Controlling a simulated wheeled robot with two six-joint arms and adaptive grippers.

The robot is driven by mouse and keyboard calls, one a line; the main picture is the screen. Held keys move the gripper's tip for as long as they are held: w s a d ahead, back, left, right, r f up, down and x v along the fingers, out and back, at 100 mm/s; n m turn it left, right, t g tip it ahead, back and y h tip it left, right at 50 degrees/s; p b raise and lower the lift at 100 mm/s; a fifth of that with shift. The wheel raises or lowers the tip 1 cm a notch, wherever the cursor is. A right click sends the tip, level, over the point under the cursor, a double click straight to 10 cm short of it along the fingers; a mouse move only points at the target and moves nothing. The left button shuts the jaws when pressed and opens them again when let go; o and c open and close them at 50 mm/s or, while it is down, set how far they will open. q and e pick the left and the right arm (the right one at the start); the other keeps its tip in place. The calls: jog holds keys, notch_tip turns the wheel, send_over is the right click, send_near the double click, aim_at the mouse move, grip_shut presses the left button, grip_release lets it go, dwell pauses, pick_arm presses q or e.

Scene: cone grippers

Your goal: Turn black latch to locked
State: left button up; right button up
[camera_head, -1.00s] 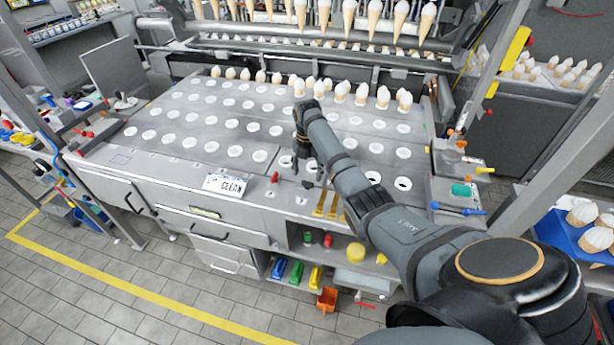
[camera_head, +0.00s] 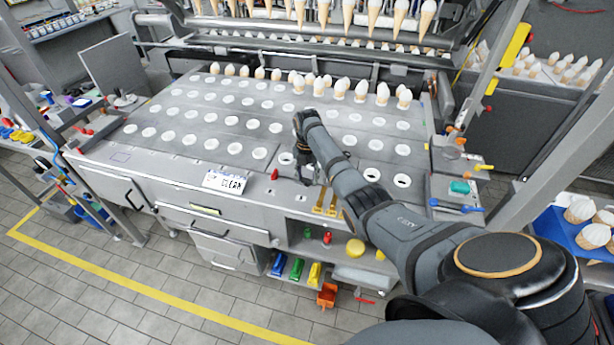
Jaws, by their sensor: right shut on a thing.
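My right gripper (camera_head: 308,180) is at the front edge of the metal table, beside the yellow handles. Its fingers point down and are shut on a small dark part there, which looks like the black latch. The gripper and wrist cover most of this latch, so its angle cannot be made out. My left gripper is not in view.
A red latch (camera_head: 275,175) and a CLEAN sign (camera_head: 225,181) are left of the gripper on the front edge. Two yellow handles (camera_head: 325,202) are just right of it. The holed table (camera_head: 215,135) holds several cones at the back. Open shelves sit below.

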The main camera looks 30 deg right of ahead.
jog(key=shift+r, duration=0.1)
jog(key=m+p, duration=0.2)
jog(key=m, duration=0.1)
jog(key=shift+r, duration=0.1)
jog(key=m+p, duration=0.2)
jog(key=m, duration=0.2)
jog(key=shift+m, duration=0.3)
jog(key=m+p, duration=0.1)
jog(key=m, duration=0.3)
jog(key=shift+w+m+p, duration=0.1)
jog(key=shift+m+p, duration=0.45)
jog(key=shift+m, duration=1.95)
jog(key=o, duration=1.1)
jog(key=shift+o, duration=0.2)
